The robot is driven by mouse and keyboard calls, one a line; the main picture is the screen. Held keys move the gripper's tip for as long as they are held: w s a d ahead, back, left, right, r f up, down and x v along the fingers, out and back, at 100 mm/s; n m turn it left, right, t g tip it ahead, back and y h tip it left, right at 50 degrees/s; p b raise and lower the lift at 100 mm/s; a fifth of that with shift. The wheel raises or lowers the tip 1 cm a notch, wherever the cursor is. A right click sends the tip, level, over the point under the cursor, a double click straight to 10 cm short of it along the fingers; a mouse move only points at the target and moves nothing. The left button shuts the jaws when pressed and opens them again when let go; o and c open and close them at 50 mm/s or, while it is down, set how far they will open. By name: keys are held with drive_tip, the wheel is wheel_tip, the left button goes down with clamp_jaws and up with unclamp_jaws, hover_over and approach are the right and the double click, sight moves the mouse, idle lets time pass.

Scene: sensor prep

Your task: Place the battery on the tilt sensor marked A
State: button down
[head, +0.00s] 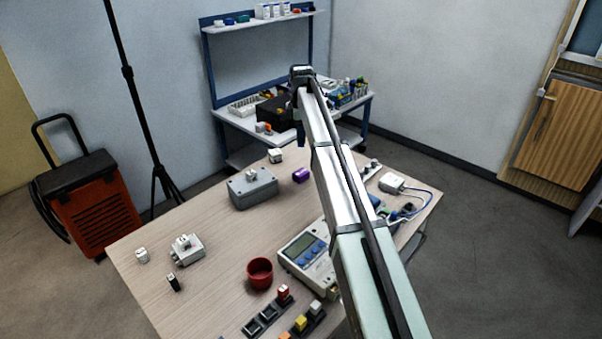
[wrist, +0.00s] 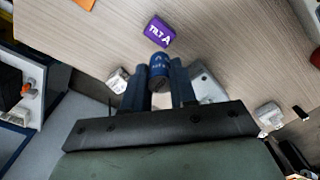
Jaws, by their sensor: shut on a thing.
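The tilt sensor marked A is a small purple block (head: 301,175) lying on the table, right of the grey box. My gripper (wrist: 160,80) is shut on the battery (wrist: 160,65), a dark blue cylinder held between the two blue fingers. In the wrist view the battery's end is just below the purple block in the picture, with a gap between them. In the head view my gripper (head: 301,140) hangs down above the far side of the table; the battery cannot be made out there.
A grey box (head: 252,190) with a small white part on top stands left of the purple sensor, and a white cube (head: 275,156) stands behind. A red cup (head: 260,273) and a meter (head: 308,255) are nearer. Wired parts (head: 392,183) lie right. Bare table surrounds the sensor's front.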

drive_tip(key=shift+f, duration=5.55)
drive_tip(key=shift+f, duration=0.15)
drive_tip(key=c, duration=0.9)
unclamp_jaws()
wheel_tip(320, 180, up, 12)
drive_tip(key=shift+r, duration=0.15)
